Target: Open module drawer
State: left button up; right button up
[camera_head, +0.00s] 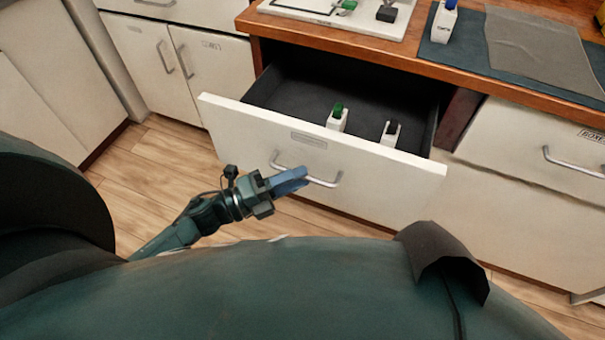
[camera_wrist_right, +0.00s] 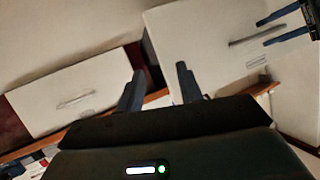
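The module drawer (camera_head: 225,115) is pulled out from under the wooden counter, its dark inside showing. Two white modules stand in it, one with a green top (camera_head: 337,121) and one with a black top (camera_head: 390,135).
The counter (camera_head: 430,68) carries a white board (camera_head: 340,22), a blue mat (camera_head: 455,50) with a blue-topped module (camera_head: 444,20), and a grey sheet (camera_head: 540,50). A closed drawer (camera_head: 530,140) is to the right, closed cabinets (camera_head: 150,65) to the left. Wooden floor (camera_head: 160,170) shows in front.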

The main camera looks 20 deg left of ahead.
pick_arm(q)
jog(key=v, duration=1.1)
jog(key=shift+b, duration=0.35)
pick_arm(e)
jog(key=shift+s+d+r, duration=0.1)
jog(key=shift+d+r, duration=0.1)
jog(key=shift+r, duration=0.05)
jog(key=shift+f, duration=0.1)
